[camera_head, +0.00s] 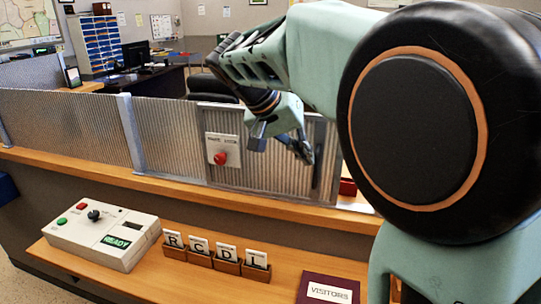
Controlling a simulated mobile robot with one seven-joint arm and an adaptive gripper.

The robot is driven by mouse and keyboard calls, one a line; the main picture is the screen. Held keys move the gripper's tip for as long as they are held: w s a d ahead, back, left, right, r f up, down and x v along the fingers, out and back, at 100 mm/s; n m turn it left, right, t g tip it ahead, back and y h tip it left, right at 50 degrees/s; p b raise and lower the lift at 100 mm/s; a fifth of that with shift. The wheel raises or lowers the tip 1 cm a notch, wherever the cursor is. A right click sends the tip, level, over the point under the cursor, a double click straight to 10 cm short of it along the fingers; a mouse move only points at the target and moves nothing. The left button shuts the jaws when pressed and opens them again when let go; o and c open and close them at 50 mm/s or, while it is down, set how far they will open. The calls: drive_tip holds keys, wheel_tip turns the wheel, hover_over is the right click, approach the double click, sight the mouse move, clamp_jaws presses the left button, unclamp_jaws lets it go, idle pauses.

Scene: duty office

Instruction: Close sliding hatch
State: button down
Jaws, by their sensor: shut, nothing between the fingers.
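The sliding hatch (262,172) is a ribbed, translucent panel in a grey metal frame, standing on the wooden counter right of the centre. A dark upright strip, perhaps its handle (318,165), runs near its right edge. My gripper (282,150) is in front of the panel's upper right part, between the red knob and the dark strip. It is shut and empty; I cannot tell whether it touches the panel.
A white control box (102,238) with a READY display, letter card holders (216,256) and a VISITORS book (329,289) are on the lower wooden shelf. A small red object (348,187) shows right of the hatch. More ribbed panels (65,125) run left.

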drive_tip(key=s+d+b, duration=0.3)
drive_tip(key=s+d, duration=0.1)
drive_tip(key=d, duration=0.7)
drive_tip(key=shift+w+a, duration=0.1)
drive_tip(key=shift+a, duration=0.05)
